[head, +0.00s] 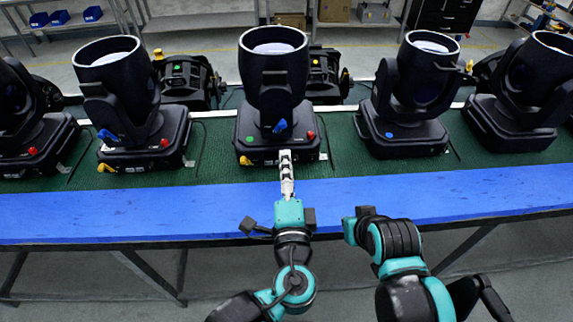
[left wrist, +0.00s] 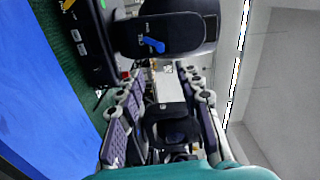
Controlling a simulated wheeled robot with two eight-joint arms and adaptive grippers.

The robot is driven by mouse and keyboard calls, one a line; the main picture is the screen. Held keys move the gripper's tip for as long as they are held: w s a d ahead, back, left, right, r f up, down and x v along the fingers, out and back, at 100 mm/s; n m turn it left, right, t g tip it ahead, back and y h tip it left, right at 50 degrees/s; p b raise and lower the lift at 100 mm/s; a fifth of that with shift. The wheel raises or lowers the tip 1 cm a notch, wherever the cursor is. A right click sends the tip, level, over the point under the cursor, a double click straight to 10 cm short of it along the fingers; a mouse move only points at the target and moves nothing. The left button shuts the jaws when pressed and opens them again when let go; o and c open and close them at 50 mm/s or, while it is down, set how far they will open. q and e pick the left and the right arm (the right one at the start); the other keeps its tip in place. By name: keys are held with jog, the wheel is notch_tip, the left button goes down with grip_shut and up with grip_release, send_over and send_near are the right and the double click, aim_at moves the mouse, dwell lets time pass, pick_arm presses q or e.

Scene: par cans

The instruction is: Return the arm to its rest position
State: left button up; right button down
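My left arm reaches forward from the bottom over the blue front strip of the table. Its gripper (head: 286,172) points at the front of the middle par can (head: 275,85). In the head view the fingers lie one over the other, with their tips close to the base of that can; I cannot tell if they touch it. The left wrist view shows the two fingers (left wrist: 165,90) spread apart, with no held object clear between them. The middle can shows there at the top left (left wrist: 165,25). My right arm (head: 400,260) is folded at the lower right; its fingers do not show.
More black par cans stand along the green mat (head: 215,150), including one at left (head: 120,90) and one at right (head: 410,95). Smaller black fixtures (head: 190,80) stand behind. The blue strip (head: 130,210) is bare. Shelves and a tool cabinet (head: 445,15) are far back.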

pick_arm(q)
jog(key=a+f+n+g+y, duration=0.2)
jog(key=a+f+n+g, duration=0.25)
jog(key=a, duration=0.35)
jog(key=a+f+n+g+y, duration=0.2)
jog(key=a+f+n+g, duration=0.15)
jog(key=a+f, duration=0.4)
jog(key=s+a+f+n+g+h, duration=0.1)
jog(key=s+a+n+g+h, duration=0.1)
jog(key=s+a+n, duration=0.3)
jog(key=s+n+h, duration=0.1)
jog(key=n, duration=0.3)
jog(key=shift+s+a+f+g+h, duration=0.2)
jog(key=shift+f+g+h, duration=0.1)
jog(key=shift+g, duration=0.1)
